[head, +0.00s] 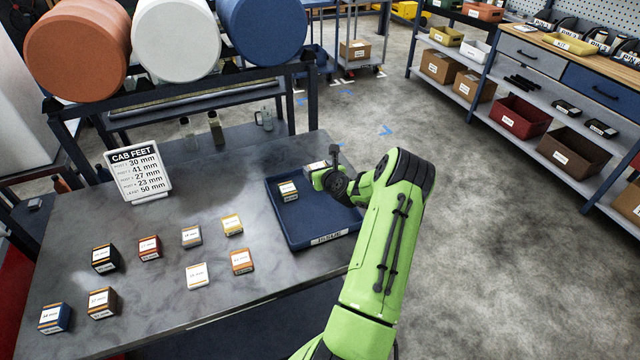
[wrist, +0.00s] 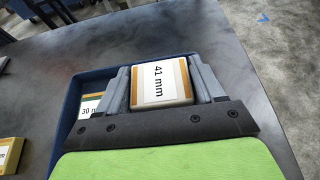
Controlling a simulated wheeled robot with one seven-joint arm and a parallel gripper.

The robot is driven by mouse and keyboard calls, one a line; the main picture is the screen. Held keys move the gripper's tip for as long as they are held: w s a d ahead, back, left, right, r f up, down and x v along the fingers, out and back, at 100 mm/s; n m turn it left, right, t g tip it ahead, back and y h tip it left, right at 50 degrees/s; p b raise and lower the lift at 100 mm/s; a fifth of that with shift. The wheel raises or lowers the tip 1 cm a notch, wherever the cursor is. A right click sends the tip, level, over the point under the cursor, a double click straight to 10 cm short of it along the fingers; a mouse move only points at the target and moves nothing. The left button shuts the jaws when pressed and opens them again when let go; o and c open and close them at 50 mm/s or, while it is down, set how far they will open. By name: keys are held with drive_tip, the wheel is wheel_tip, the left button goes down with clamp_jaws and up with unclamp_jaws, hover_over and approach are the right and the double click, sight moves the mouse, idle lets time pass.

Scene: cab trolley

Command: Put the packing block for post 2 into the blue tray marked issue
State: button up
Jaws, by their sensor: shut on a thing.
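My gripper (head: 322,172) is shut on a pale block with a brown edge marked 41 mm (wrist: 158,84), one finger on each side of it. The block (head: 314,167) is at the far right part of the blue tray (head: 330,238), whose front label reads ISSUE. I cannot tell whether it touches the tray floor. A block marked 30 mm (wrist: 90,106) is inside the tray, left of my gripper; it also shows in the head view (head: 288,190). The CAB FEET sign (head: 138,175) lists 30, 41, 27, 23 and 50 mm; its second line reads 41 mm.
Several other labelled blocks, such as an orange one (head: 241,261) and a blue one (head: 55,318), stand on the grey table (head: 190,300) left of the tray. Glass containers (head: 215,127) stand at the table's back. Large drums (head: 175,40) sit on a rack behind.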

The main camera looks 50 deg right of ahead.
drive_tip(key=shift+a+f+b, duration=0.1)
drive_tip(key=shift+f+b, duration=0.25)
drive_tip(key=shift+f, duration=1.5)
drive_tip(key=o, duration=0.8)
